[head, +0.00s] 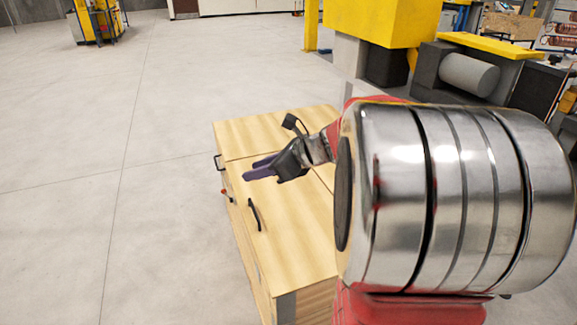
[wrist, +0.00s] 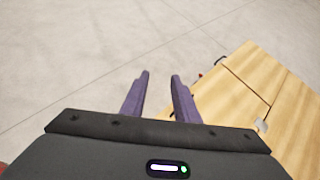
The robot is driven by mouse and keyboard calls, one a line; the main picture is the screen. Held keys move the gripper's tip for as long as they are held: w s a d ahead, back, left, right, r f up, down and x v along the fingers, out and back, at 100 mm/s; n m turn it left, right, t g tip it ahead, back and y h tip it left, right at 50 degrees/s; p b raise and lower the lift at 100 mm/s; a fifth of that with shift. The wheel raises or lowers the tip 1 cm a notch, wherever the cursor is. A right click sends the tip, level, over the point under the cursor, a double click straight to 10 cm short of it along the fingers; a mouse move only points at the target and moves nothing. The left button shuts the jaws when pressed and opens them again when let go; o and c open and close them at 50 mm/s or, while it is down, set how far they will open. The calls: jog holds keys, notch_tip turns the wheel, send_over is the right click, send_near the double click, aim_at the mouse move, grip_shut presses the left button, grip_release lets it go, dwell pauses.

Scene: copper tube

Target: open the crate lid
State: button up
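The wooden crate (head: 262,295) stands on the floor in front of me. Its light wood lid (head: 290,235) lies flat and looks closed, with a black bar handle (head: 254,214) near its left edge. My gripper (head: 260,168) is above the crate top, beyond the handle, pointing left and apart from the handle. In the wrist view, the two purple fingers of my gripper (wrist: 160,83) are spread with nothing between them, and bare floor lies beyond. There, the crate top (wrist: 245,75) is at the right, and the lid's bar handle cannot be made out.
A black side handle (head: 217,162) and a small red part (head: 226,195) stick out from the crate's left side. The grey floor (head: 70,220) to the left is clear. A yellow machine (head: 385,22) and a grey roller (head: 468,74) stand behind. My arm hides the crate's right part.

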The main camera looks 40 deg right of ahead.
jog(key=s+a+n+g, duration=0.4)
jog(key=s+a+n, duration=0.5)
jog(key=a+n, duration=0.4)
jog(key=s+a+f+n+h, duration=0.1)
jog(key=s+a+n+h, duration=0.1)
jog(key=s+n, duration=0.4)
jog(key=s+a+f+n+h, duration=0.1)
jog(key=s+a+n+h, duration=0.1)
jog(key=s+n, duration=0.5)
jog(key=a+n, duration=0.1)
jog(key=n, duration=0.3)
jog(key=shift+a+g+h, duration=0.3)
jog(key=shift+a+h, duration=0.05)
jog(key=shift+h, duration=0.05)
jog(key=shift+s+a+n, duration=0.1)
jog(key=shift+n, duration=0.2)
